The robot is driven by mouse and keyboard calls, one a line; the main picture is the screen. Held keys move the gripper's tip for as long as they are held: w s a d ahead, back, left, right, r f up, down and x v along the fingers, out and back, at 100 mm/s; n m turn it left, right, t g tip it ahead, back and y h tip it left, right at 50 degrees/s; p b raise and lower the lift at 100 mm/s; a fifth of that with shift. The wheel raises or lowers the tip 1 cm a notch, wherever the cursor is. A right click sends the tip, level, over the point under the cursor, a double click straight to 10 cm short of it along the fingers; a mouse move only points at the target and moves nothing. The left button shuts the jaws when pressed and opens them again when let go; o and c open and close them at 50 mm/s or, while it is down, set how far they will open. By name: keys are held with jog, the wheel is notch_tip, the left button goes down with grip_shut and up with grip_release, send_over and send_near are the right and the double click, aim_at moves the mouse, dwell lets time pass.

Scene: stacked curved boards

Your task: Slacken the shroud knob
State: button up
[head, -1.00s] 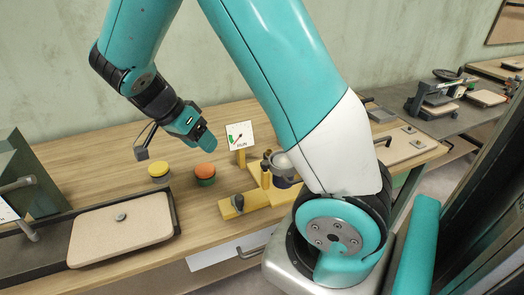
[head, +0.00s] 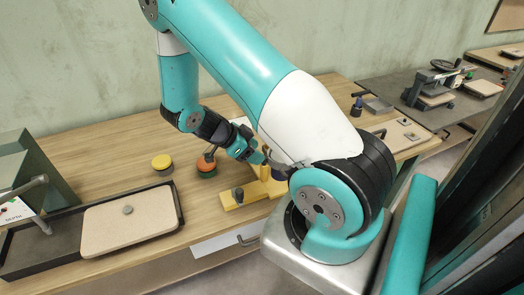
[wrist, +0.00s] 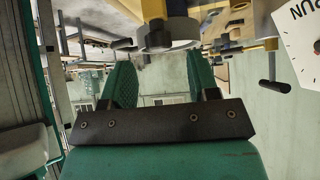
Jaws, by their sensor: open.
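I cannot tell which knob is the shroud knob. My gripper (head: 264,158) is above the fixture's right part, beside its yellow upright, and my arm hides much of that part. In the wrist view my gripper (wrist: 160,85) is open, its two green fingers apart with nothing between them. Beyond the fingertips, at the top of that view, are a pale grey round part (wrist: 182,34) with a dark end and a yellow block (wrist: 150,8).
An orange-topped button (head: 206,165) and a yellow-topped button (head: 162,162) stand left of the fixture. A black tray (head: 180,208) with a beige board (head: 110,232) lies at the left. A RUN dial card (wrist: 298,28) is close by in the wrist view. Bare bench lies behind the buttons.

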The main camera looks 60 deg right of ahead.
jog(key=shift+p+x, duration=0.35)
jog(key=shift+x, duration=1.45)
jog(key=c, duration=0.9)
jog(key=shift+f+n+b, duration=0.15)
jog(key=shift+n+b, duration=0.15)
jog(key=shift+b, duration=0.2)
jog(key=shift+n+t+h, duration=0.3)
jog(key=shift+t, duration=0.1)
jog(key=o, duration=0.9)
jog(key=shift+a+r, duration=0.1)
jog(key=shift+r, duration=0.15)
jog(key=b+v, duration=0.4)
jog(key=v, duration=1.3)
jog(key=shift+a+b, duration=0.15)
jog(key=shift+b, duration=0.15)
